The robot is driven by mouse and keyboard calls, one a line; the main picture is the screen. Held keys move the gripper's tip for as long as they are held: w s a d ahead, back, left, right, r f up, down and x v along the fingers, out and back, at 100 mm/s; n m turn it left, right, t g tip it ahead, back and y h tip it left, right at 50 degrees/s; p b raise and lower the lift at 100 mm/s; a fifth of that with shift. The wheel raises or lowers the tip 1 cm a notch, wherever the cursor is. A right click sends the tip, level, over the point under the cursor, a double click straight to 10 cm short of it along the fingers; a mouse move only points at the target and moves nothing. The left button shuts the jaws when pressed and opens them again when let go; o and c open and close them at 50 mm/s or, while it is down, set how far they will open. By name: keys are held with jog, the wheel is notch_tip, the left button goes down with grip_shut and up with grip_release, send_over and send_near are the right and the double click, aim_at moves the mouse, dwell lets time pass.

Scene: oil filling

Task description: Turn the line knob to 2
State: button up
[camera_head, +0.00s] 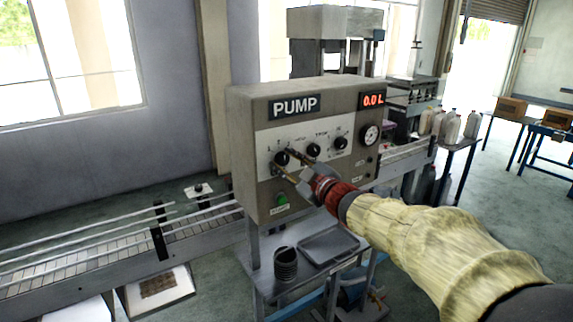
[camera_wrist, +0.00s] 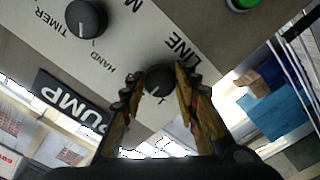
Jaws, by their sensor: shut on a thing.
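The grey pump panel (camera_head: 262,140) has a row of black knobs, and the line knob (camera_head: 282,157) is the leftmost of them. In the wrist view the line knob (camera_wrist: 160,76) sits beside the "LINE" label, between the two fingers of my gripper (camera_wrist: 158,80). The fingers are shut on the knob, one on each side. A white pointer mark shows on the knob; the scale number it points to is not clearly readable. In the head view my gripper (camera_head: 287,164) reaches the panel from the right and partly covers the area below the knob.
The timer knob (camera_wrist: 86,18) is close by on the panel. A green button (camera_head: 282,200) is below the line knob. A tray (camera_head: 328,246) and a dark cup (camera_head: 286,264) stand below; a conveyor (camera_head: 110,258) runs behind.

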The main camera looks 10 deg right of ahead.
jog(key=o, duration=1.2)
jog(key=shift+c, duration=0.2)
jog(key=shift+s, duration=0.1)
jog(key=v, duration=1.2)
